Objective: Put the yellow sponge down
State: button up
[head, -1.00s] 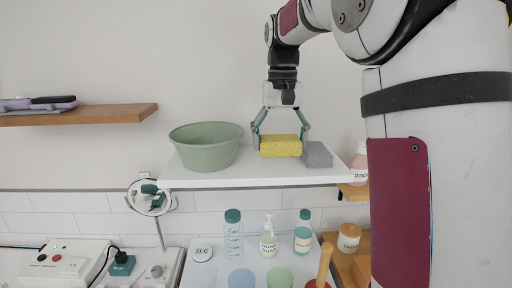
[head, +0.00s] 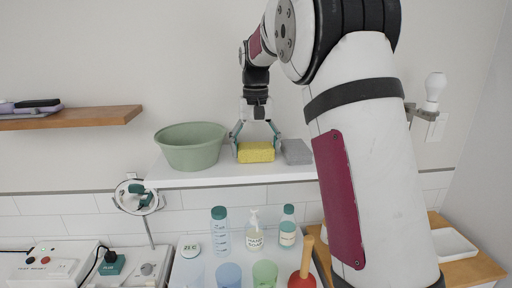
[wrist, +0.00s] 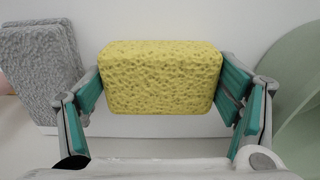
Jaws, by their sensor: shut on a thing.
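The yellow sponge (head: 256,152) is between the two fingers of my gripper (head: 256,140), over the white shelf (head: 225,176). It looks level, with its underside at or very near the shelf top; I cannot tell if it touches. The sponge also fills the middle of the wrist view (wrist: 160,78), with teal-padded fingers at both ends (wrist: 162,92). A green basin (head: 189,148) stands to its left and a grey sponge-like block (head: 297,151) to its right, each with a small gap.
Below the shelf, a white surface holds a bottle with a teal cap (head: 220,232), a soap pump bottle (head: 254,232), cups and a red plunger (head: 303,272). A round mirror (head: 136,197) stands at lower left. A wooden shelf (head: 75,117) is on the left wall.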

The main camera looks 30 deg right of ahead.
aim_at(255, 146)
jog(key=o, duration=0.8)
jog(key=shift+f, duration=0.1)
jog(key=shift+o, duration=0.2)
notch_tip(255, 146, up, 12)
jog(key=b, duration=0.3)
jog(key=shift+s+r, duration=0.1)
jog(key=shift+r, duration=0.1)
